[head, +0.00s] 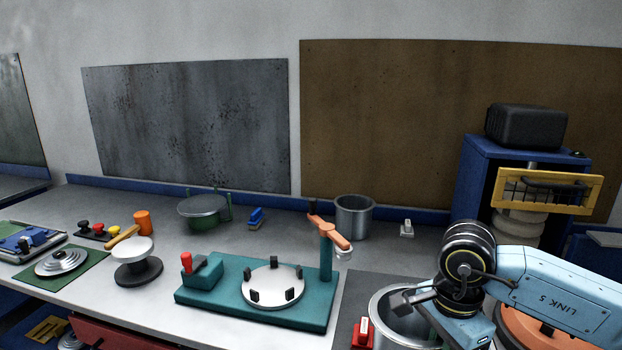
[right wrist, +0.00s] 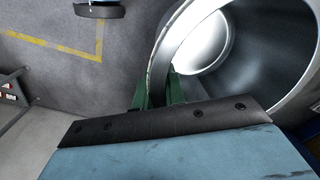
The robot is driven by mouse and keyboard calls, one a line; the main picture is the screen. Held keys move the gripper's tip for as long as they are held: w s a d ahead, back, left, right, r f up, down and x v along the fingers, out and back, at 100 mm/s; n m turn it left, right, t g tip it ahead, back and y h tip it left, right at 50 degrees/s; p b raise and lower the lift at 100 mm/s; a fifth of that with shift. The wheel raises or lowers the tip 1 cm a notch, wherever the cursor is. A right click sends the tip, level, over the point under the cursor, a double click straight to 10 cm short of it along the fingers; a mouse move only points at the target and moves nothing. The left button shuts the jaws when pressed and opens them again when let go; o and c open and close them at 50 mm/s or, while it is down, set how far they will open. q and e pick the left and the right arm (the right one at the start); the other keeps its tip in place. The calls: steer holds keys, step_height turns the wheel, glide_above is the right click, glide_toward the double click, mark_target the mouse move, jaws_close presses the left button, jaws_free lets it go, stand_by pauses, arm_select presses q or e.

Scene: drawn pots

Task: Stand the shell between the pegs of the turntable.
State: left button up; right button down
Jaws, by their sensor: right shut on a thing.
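The shell (head: 378,308) is an open grey metal cylinder at the front, right of the turntable. My right gripper (head: 408,299) is shut on its wall at the rim. In the right wrist view the green fingers (right wrist: 160,90) pinch the wall of the shell (right wrist: 285,75), whose open mouth faces the camera. I cannot tell whether its bottom touches the surface below. The turntable (head: 273,280) is a pale disc with several black pegs (head: 253,295) near its edge, on a teal base (head: 215,299). Nothing stands between the pegs. My left gripper is not in view.
A teal post with an orange arm (head: 330,233) rises at the base's back right, near the shell. A red lever (head: 187,263) stands at its left. A red-and-white item (head: 362,333) is beside the shell. Another metal cylinder (head: 354,218) stands behind. A blue cabinet (head: 475,175) is at right.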

steer(key=n, duration=0.6)
steer(key=shift+f, duration=0.1)
steer(key=n, duration=0.7)
steer(key=shift+s+f, duration=0.1)
steer(key=shift+s, duration=0.05)
steer(key=shift+f+n+b, duration=0.35)
steer(key=shift+n, duration=0.25)
step_height(320, 180, down, 4)
steer(key=b, duration=0.3)
steer(key=shift+r+b, duration=0.2)
steer(key=shift+b, duration=0.1)
steer(key=shift+a, duration=0.15)
